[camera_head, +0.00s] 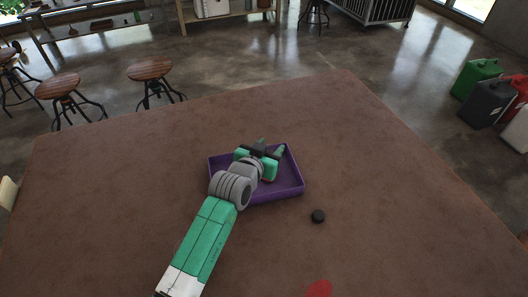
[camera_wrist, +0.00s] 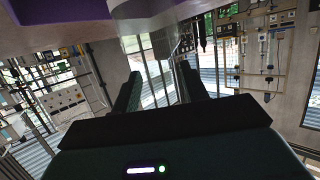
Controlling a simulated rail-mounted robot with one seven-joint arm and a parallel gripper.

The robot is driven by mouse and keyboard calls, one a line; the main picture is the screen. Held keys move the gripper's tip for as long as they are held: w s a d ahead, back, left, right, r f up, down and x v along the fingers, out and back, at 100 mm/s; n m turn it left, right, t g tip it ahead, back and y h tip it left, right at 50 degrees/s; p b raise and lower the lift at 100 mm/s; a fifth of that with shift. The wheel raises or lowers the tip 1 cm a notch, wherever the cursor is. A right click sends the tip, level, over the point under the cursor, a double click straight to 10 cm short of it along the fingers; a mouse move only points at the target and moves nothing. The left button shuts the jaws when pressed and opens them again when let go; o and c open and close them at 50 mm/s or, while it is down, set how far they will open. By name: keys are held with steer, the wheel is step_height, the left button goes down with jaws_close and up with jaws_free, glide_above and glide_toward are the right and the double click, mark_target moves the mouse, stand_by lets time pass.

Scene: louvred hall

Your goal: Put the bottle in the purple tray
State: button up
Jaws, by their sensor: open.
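The purple tray (camera_head: 292,188) lies on the brown table, and its purple side also shows at the top left of the wrist view (camera_wrist: 75,12). My gripper (camera_head: 264,150) is over the tray and hides part of its inside. In the wrist view my two dark fingers (camera_wrist: 160,88) stand apart with nothing between them. A tapered green piece (camera_head: 281,150) shows in the tray's far right corner, just beyond my gripper; it may be the bottle, mostly hidden. A pale, rounded, blurred shape (camera_wrist: 150,16) at the top of the wrist view may also be the bottle; I cannot tell.
A small black round object (camera_head: 318,216) stands on the table right of the tray. A flat red disc (camera_head: 318,289) is at the near edge of the picture. The rest of the brown tabletop (camera_head: 110,185) is clear. Stools and jerrycans stand beyond the table.

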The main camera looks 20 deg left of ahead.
steer(key=p+v, duration=0.3)
steer(key=v, duration=0.8)
steer(key=shift+s+r, duration=0.2)
steer(key=shift+s, duration=0.2)
steer(key=s+d+r+m+t+h, duration=0.1)
steer(key=d+r+t, duration=0.1)
steer(key=d+r, duration=0.6)
steer(key=s+d+r+m+t, duration=0.15)
steer(key=d+r, duration=0.25)
steer(key=r, duration=0.7)
steer(key=d+r+t+h, duration=0.1)
steer(key=d+r+t, duration=0.1)
steer(key=d+r, duration=0.6)
steer(key=s+d+r+n+t+y, duration=0.1)
steer(key=s+r+t, duration=0.4)
steer(key=s+r, duration=0.9)
steer(key=shift+s+d+r+n+y, duration=0.3)
steer(key=shift+r+n+y, duration=0.3)
steer(key=shift+r+n, duration=0.35)
steer(key=shift+r, duration=0.1)
